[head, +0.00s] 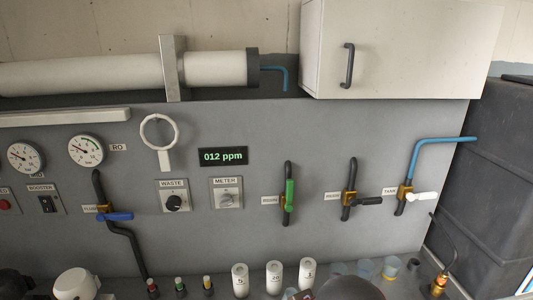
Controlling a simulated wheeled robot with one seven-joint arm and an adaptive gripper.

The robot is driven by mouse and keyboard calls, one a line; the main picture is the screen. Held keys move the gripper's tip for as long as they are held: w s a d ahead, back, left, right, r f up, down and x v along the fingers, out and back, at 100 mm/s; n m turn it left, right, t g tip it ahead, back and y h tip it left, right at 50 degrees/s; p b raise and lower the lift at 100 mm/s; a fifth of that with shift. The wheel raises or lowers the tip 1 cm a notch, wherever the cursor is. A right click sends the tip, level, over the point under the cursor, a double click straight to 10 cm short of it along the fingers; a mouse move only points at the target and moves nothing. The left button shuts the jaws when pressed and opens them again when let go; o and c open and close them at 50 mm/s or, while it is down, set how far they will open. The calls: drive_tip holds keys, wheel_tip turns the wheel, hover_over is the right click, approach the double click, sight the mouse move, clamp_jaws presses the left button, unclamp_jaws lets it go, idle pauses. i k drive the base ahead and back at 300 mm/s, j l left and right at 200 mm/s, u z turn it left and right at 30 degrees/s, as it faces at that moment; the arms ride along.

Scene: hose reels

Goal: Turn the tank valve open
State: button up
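The tank valve (403,193) is on the right of the grey panel, beside a small label reading TANK. It has a brass body on a pipe that is black below and blue above. Its white lever (423,197) points right, roughly across the pipe. Nothing touches the lever. A dark rounded shape at the bottom edge may be part of my arm. My gripper cannot be made out.
Left of it are a valve with a black sideways lever (369,201), one with a green upright lever (289,195), and one with a blue lever (115,217). A white cabinet (400,50) overhangs above. A dark tank (485,170) stands right. White cylinders (274,278) stand below.

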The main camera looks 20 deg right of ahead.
sight(411, 197)
drive_tip(key=z, duration=1.8)
drive_tip(key=i+u, duration=0.25)
drive_tip(key=i+l+u, duration=0.1)
drive_tip(key=u, duration=0.2)
